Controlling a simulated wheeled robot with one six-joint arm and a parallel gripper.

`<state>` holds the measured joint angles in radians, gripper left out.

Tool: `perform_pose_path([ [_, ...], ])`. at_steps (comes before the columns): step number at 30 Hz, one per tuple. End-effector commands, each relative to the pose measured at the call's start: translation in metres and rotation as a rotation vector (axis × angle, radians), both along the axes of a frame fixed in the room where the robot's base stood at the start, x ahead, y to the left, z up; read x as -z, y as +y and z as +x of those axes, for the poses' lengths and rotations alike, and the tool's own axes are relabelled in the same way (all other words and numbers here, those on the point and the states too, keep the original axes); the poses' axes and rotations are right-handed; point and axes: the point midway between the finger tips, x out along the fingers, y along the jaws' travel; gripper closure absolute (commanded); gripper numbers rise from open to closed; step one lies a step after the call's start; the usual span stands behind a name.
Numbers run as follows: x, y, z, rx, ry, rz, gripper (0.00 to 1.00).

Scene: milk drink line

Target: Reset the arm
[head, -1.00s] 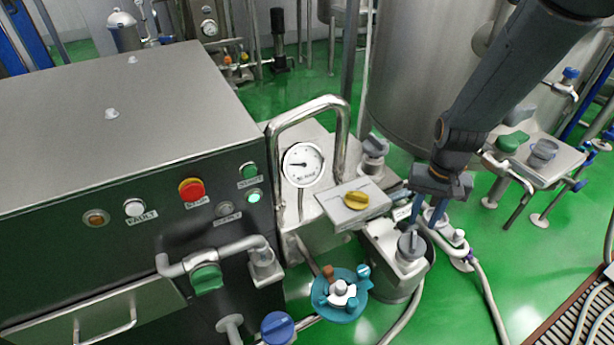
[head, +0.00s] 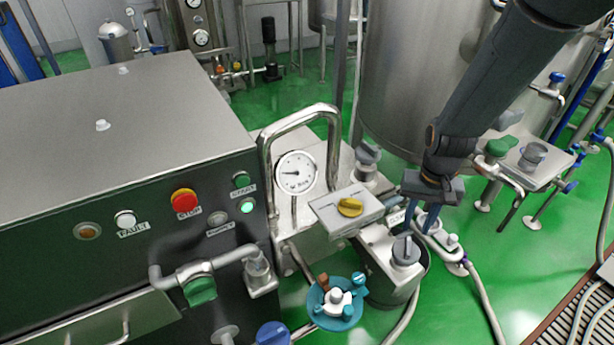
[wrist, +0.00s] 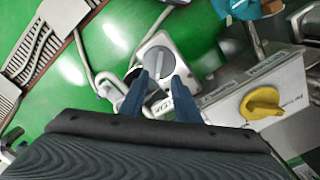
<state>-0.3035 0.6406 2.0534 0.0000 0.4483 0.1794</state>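My gripper (head: 426,218) hangs from the arm at the right of the head view, pointing down, above the white fittings beside the yellow-knob box. In the wrist view, its two blue fingers (wrist: 163,100) are apart with a gap between them. A grey knob (wrist: 158,66) on a white block shows beyond the fingertips. That grey knob (head: 405,250) is left of and below the fingers in the head view. I see nothing held between the fingers.
A box with a yellow knob (head: 350,207) stands left of my gripper. A steel cabinet (head: 100,130) with buttons fills the left. A large tank (head: 400,90) stands behind the arm. Hoses (head: 484,300) run over the green floor.

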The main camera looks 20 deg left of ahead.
Motion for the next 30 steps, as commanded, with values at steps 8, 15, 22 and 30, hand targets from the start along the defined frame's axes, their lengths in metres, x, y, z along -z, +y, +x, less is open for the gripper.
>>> perform_pose_path([
  [8,-0.008,-0.007,-0.003,0.006,-0.004,0.001,0.71],
  [15,-0.062,-0.062,-0.036,0.047,-0.034,0.008,0.71],
  [22,-0.108,-0.117,-0.094,0.090,-0.065,0.009,0.71],
  [30,-0.129,-0.147,-0.143,0.118,-0.085,0.006,0.71],
])
